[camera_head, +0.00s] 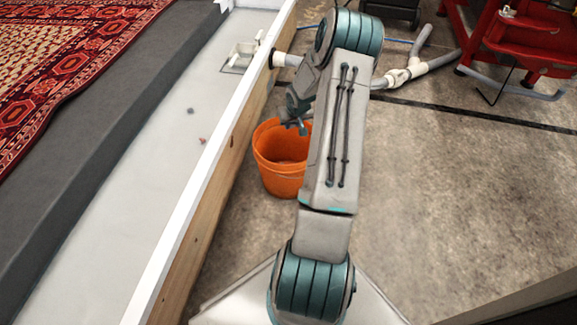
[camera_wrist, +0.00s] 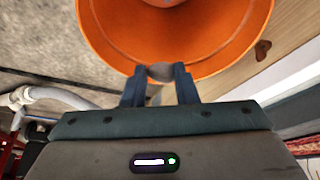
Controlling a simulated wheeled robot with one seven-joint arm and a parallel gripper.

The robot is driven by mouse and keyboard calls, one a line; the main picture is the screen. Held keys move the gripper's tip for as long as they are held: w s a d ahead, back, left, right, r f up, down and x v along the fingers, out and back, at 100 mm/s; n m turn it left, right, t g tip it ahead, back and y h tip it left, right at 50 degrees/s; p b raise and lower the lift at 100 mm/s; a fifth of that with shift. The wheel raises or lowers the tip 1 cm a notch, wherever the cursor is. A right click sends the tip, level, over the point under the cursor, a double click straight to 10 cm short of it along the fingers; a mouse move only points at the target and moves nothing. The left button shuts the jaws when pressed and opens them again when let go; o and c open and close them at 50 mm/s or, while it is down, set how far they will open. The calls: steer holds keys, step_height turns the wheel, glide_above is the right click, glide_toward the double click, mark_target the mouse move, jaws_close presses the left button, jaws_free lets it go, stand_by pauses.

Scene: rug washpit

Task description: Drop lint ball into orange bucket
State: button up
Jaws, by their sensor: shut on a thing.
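The orange bucket (camera_head: 276,173) stands on the concrete floor beside the wooden side of the pit, partly hidden by my arm. In the wrist view the bucket (camera_wrist: 115,50) fills the top, its open mouth beyond my fingers. My gripper (camera_wrist: 160,73) is shut on a small grey lint ball (camera_wrist: 160,72), held between the fingertips over the bucket's near rim area. In the head view my gripper (camera_head: 297,127) is above the bucket's opening; the lint ball in it is too small to make out there.
The white-rimmed pit wall (camera_head: 210,150) runs close along the bucket's left. A grey lump (camera_head: 191,111) and a small reddish bit (camera_head: 202,141) lie on the pit floor. White pipes (camera_head: 405,74) and a red machine (camera_head: 520,40) stand behind. The floor at right is clear.

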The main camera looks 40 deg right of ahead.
steer(key=shift+f, duration=0.3)
steer(key=o, duration=1)
steer(key=shift+r, duration=0.15)
steer(key=p+v, duration=0.6)
steer(key=v, duration=0.7)
steer(key=shift+r, duration=0.25)
steer(key=shift+s, duration=0.15)
